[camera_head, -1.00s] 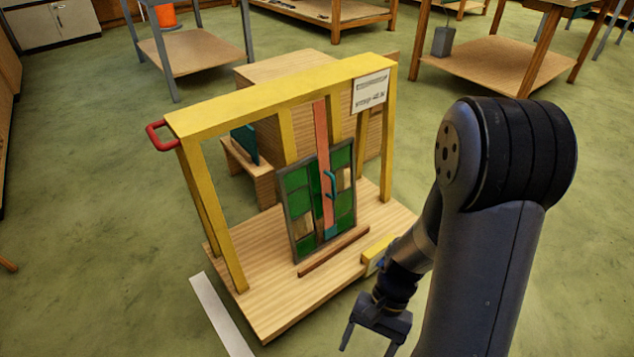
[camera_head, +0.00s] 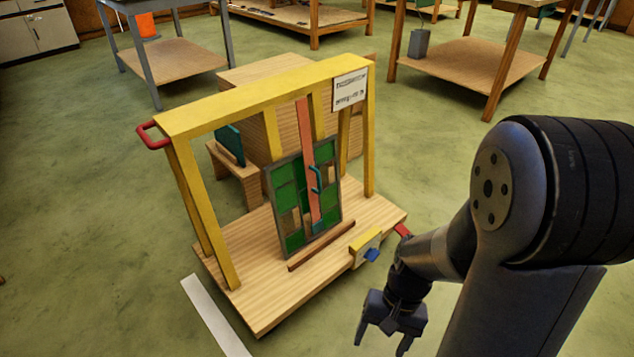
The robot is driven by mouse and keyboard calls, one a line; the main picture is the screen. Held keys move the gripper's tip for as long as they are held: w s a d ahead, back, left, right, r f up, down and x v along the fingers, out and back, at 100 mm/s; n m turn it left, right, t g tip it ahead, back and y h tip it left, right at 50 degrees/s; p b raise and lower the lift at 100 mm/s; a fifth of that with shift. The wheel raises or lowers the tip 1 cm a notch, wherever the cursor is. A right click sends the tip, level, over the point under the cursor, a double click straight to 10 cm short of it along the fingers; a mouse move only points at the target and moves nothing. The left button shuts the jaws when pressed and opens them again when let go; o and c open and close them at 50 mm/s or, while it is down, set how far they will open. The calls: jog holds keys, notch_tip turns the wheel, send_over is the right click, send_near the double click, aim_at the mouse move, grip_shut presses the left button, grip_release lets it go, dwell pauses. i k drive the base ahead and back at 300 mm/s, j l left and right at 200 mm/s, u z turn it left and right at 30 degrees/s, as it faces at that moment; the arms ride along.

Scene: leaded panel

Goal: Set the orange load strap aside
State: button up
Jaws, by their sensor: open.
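The orange load strap (camera_head: 306,150) shows as a salmon-orange band. It runs down from the yellow frame's top beam and across the front of the leaded panel (camera_head: 287,205). The panel has green and tan panes in dark leading and stands upright on the wooden base. A teal handle (camera_head: 317,181) sits at the strap's right edge. My gripper (camera_head: 383,345) is open and empty, low in the picture. It is in front and to the right of the base, apart from the strap and the panel.
The yellow frame (camera_head: 270,92) stands over the panel, with a red handle (camera_head: 152,135) at its left end. A wooden strip (camera_head: 322,246) lies before the panel. A yellow block with a blue part (camera_head: 366,250) sits at the base's front right edge. Green floor is clear at left.

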aim_at(302, 109)
jog(key=i+j+u, duration=0.15)
jog(key=i+u, duration=0.55)
jog(key=i, duration=0.15)
